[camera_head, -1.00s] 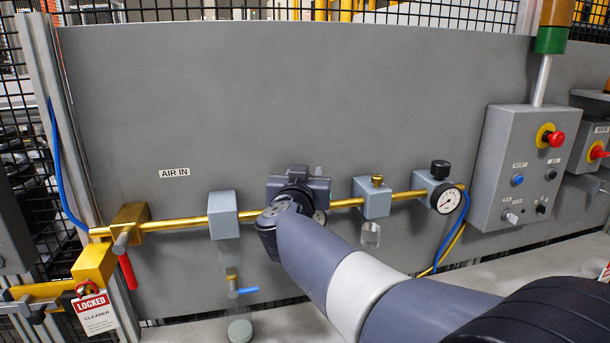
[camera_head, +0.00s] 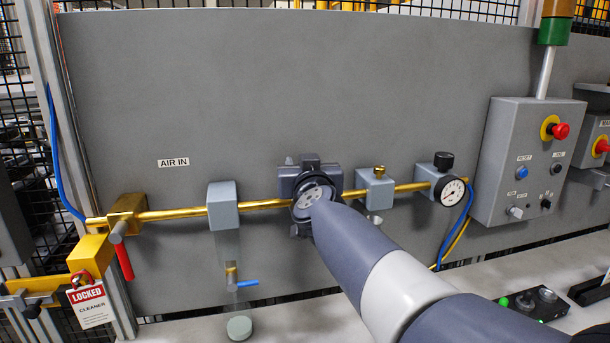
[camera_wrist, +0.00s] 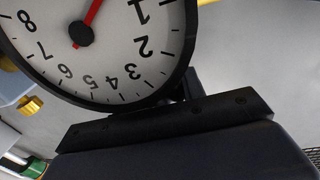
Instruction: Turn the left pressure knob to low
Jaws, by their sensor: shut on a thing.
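My gripper (camera_head: 311,166) is at the left regulator on the brass air pipe, shut on its pressure knob. The gripper and wrist hide the knob and most of that regulator in the head view. In the wrist view a round white gauge (camera_wrist: 45,50) fills the upper left, upside down. Its red needle (camera_wrist: 94,14) runs from the hub to the top edge, where its tip is cut off. A dark part of my gripper (camera_wrist: 170,122) lies below the gauge. The right regulator has a black knob (camera_head: 443,161) above its own gauge (camera_head: 453,191).
A red-handled valve (camera_head: 122,255) and a LOCKED tag (camera_head: 90,303) are at left. A control box (camera_head: 525,160) stands right. The grey panel above is clear.

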